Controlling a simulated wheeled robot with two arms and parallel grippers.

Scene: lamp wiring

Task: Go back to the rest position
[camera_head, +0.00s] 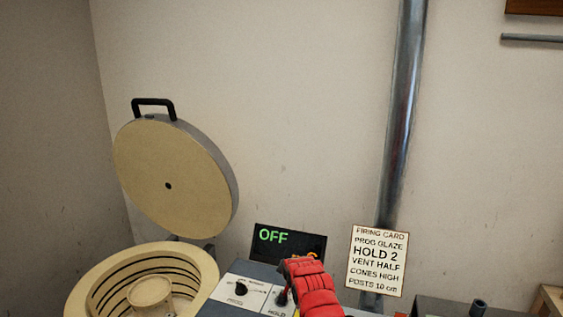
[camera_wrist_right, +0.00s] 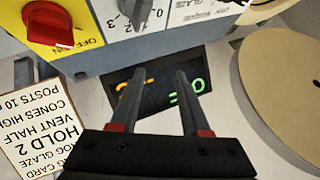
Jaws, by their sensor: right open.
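My right gripper (camera_head: 288,290), with its red wrist casing, is at the front of the kiln's control box, in front of the black display (camera_head: 272,238), which reads OFF in green. In the right wrist view the fingers (camera_wrist_right: 164,88) are apart with nothing between them. Their tips point toward the panel with the HOLD knob (camera_wrist_right: 137,12); one tip is close to that knob, and I cannot tell if they touch. The PROG knob (camera_head: 241,288) shows left of the gripper in the head view. A red switch knob on a yellow plate (camera_wrist_right: 48,24) shows in the wrist view. My left gripper is not in view.
The round kiln (camera_head: 85,285) stands open at the lower left, its lid (camera_head: 165,185) raised behind it. A firing card (camera_head: 378,262) stands right of the gripper, in front of a metal pipe (camera_head: 405,120). Open air lies above the control box, before the wall.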

